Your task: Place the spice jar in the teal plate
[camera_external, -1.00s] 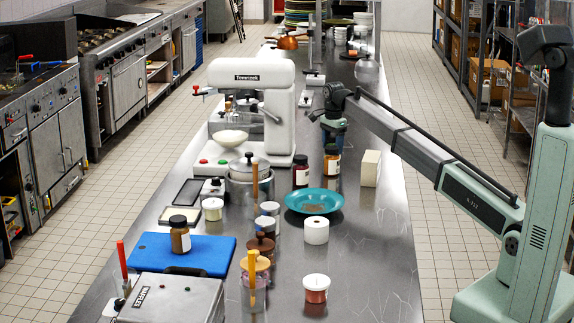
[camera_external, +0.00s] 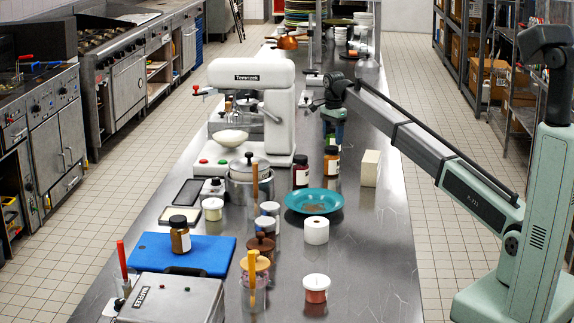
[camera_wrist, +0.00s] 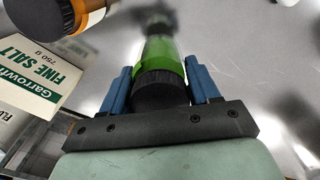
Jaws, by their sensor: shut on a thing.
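My gripper (camera_wrist: 162,85) is shut on a green jar (camera_wrist: 163,55) with a black lid, held between its blue fingers. The jar looks like a spice jar; its far end is dark and blurred in the wrist view. In the external view my gripper (camera_external: 334,118) is over the counter, behind the amber jars, with a bit of green showing below it. The teal plate (camera_external: 332,204) lies on the counter nearer the camera. It has a brownish patch in its middle and is apart from my gripper. The plate is not visible in the wrist view.
Amber jars with dark lids (camera_external: 301,172) (camera_external: 332,163) stand just behind the plate. A salt box (camera_external: 370,168) is at their right; it also shows in the wrist view (camera_wrist: 30,85). The counter's right side is mostly clear.

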